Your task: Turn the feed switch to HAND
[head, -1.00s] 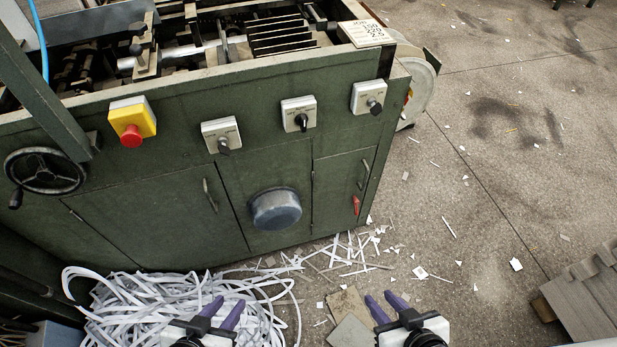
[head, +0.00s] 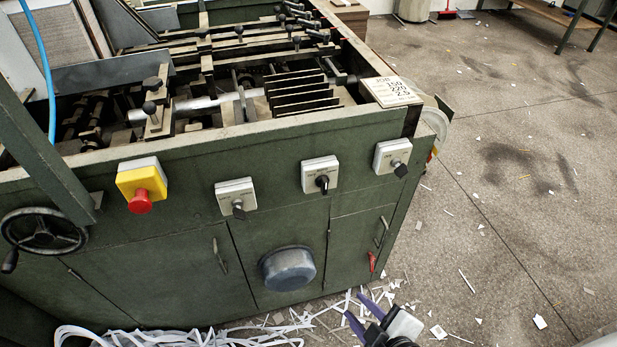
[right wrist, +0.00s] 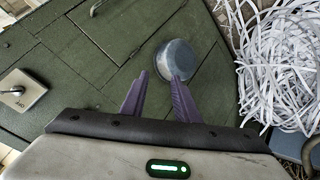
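Three switches on pale plates sit on the green machine's front: a left switch (head: 237,199), a middle switch (head: 321,175) with a black knob, and a right switch (head: 393,157). Their lettering is too small to read, so I cannot tell which is the feed switch. One switch plate (right wrist: 20,91) shows at the left of the right wrist view. My right gripper (head: 364,315) is low in front of the machine, below the switches and apart from them. Its purple fingers also show in the right wrist view (right wrist: 160,98), spread with nothing between them. My left gripper is out of view.
A yellow box with a red button (head: 141,187) and a handwheel (head: 44,232) are on the left of the machine. A round metal cover (head: 287,268) protrudes below the switches. Paper strips (head: 170,338) lie on the floor. The floor at right is mostly open.

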